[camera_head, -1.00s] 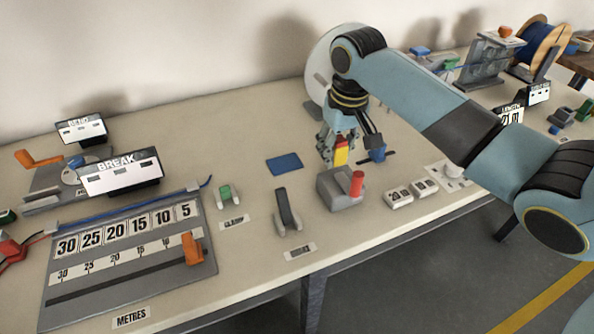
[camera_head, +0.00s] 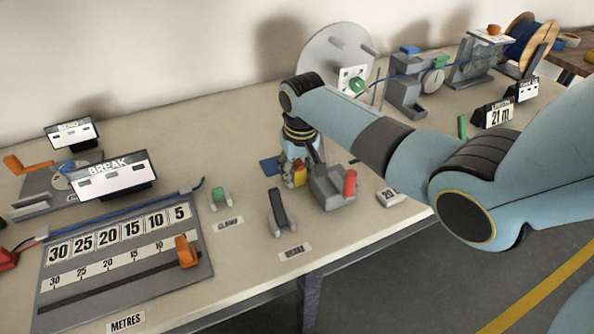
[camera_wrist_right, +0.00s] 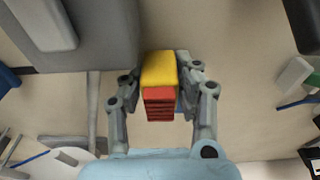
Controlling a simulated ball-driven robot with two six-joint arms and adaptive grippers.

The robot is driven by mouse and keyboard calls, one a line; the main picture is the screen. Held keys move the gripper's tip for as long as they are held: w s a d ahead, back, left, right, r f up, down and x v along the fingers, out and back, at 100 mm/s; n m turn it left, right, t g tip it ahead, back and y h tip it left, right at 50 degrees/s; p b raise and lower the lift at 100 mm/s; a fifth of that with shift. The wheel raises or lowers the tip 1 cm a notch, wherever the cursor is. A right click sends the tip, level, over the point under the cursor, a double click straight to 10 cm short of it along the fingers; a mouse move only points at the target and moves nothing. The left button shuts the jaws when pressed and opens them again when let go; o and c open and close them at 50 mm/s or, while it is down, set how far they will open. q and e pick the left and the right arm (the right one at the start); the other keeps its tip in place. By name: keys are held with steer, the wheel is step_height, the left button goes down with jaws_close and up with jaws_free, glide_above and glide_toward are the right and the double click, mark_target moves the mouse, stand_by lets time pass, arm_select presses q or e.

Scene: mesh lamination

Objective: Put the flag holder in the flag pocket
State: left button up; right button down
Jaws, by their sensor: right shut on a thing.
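My right gripper (camera_head: 296,178) is low over the table, left of and close to the grey block with a red knob (camera_head: 334,190). It is shut on a yellow and red block (camera_head: 299,174), likely the flag holder. In the right wrist view the block (camera_wrist_right: 159,72) sits between the two fingers, yellow end outward and ridged red part nearer the palm. A blue pad (camera_head: 268,166) lies just behind the gripper, partly hidden. I cannot tell which thing is the flag pocket. My left gripper is not in view.
A dark-handled clip (camera_head: 278,212) and a green piece (camera_head: 220,198) stand left of the gripper. The metres board (camera_head: 110,275) with an orange slider lies at front left. Bare table lies behind the pad.

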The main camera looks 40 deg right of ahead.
steer(key=shift+f, duration=0.15)
steer(key=c, duration=1)
jaws_free()
steer(key=shift+o, duration=0.2)
